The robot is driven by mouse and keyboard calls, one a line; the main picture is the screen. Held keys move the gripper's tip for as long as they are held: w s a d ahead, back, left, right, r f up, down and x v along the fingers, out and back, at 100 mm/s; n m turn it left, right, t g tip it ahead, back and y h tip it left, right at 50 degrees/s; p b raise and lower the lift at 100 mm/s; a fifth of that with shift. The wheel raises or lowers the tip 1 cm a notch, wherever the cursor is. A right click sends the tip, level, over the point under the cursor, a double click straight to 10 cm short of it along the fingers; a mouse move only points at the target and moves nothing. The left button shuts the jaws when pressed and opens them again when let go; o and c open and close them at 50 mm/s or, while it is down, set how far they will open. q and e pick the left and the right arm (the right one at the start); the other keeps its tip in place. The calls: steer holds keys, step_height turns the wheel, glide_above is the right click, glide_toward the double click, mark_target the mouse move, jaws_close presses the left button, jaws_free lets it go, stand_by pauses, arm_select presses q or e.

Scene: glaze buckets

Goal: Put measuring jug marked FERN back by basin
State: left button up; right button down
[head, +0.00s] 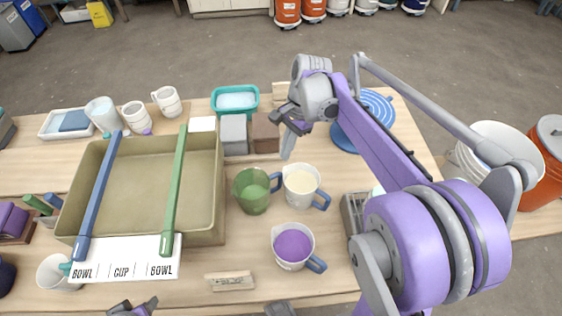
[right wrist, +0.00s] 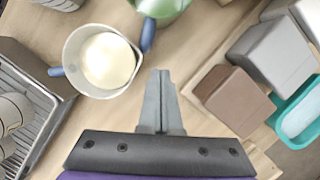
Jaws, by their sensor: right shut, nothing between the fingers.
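Three jugs stand right of the olive bin: a green jug (head: 252,196), a white jug of cream liquid (head: 300,188) and a white jug of purple liquid (head: 292,246). I cannot read FERN on any of them. A teal basin (head: 236,91) with pale liquid stands at the back; it shows at the right wrist view's right edge (right wrist: 290,136). My right gripper (head: 287,150) is shut and empty, behind and above the cream jug. In the right wrist view its fingers (right wrist: 160,78) are together, apart from that jug (right wrist: 84,40). My left gripper (head: 138,308) barely shows at the bottom edge.
The olive bin (head: 205,205) has blue and green sticks across it and a BOWL, CUP, BOWL card (head: 125,258). Grey and brown blocks (head: 265,132) stand before the basin. A blue turntable (head: 345,138) and a grate (head: 352,212) lie right. Mugs stand back left.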

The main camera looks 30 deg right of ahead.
steer(key=v, duration=0.5)
steer(key=shift+a+r, duration=0.3)
steer(key=shift+s, duration=0.1)
